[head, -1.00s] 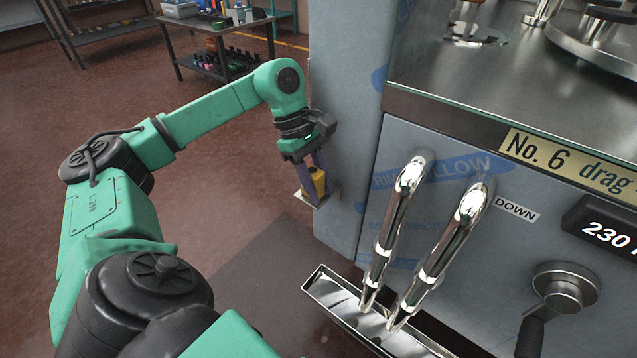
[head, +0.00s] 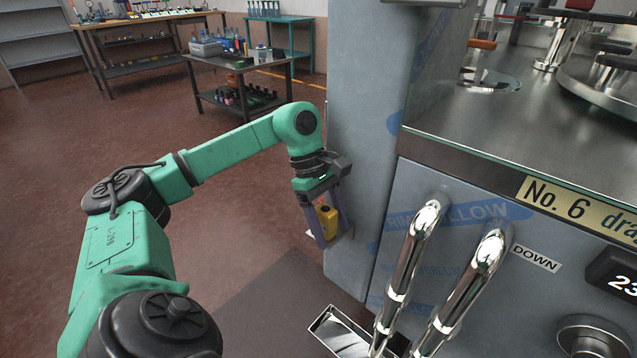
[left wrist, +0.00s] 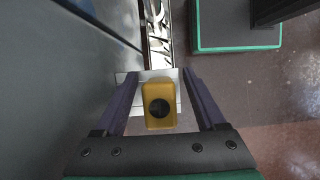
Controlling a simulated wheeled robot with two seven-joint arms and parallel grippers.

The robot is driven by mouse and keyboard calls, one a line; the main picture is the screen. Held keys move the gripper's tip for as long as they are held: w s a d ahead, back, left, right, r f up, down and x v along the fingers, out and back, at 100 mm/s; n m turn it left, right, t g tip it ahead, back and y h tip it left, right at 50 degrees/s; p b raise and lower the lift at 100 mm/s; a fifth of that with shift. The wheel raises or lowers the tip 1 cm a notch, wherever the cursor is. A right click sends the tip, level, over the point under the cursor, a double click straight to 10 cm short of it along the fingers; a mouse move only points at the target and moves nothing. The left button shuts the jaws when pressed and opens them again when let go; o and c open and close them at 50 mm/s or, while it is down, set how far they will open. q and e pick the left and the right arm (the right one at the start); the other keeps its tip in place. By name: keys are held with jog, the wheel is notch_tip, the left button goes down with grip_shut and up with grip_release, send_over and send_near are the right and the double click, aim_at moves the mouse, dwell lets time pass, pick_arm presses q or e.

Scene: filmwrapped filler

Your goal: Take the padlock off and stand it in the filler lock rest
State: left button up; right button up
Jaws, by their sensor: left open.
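A yellow padlock (head: 327,217) with a dark round face is at the side of the filler cabinet, low near its left corner. In the left wrist view the padlock (left wrist: 160,103) lies in front of a small pale plate (left wrist: 148,75), which sticks out from the cabinet. I cannot tell whether it stands on the plate. My left gripper (head: 334,240) is open and points down, with one finger on each side of the padlock. In the left wrist view gaps show between both fingers and the padlock. My right gripper is not in view.
The filler cabinet (head: 465,265) stands close on the right of the left gripper. Two shiny nozzles (head: 408,262) hang from its front above a metal drip tray (head: 340,335). Floor to the left is clear. A table with bottles (head: 240,62) stands far behind.

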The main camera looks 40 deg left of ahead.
pick_arm(q)
jog(key=p+v, duration=0.4)
jog(key=v, duration=1)
jog(key=shift+r, duration=0.2)
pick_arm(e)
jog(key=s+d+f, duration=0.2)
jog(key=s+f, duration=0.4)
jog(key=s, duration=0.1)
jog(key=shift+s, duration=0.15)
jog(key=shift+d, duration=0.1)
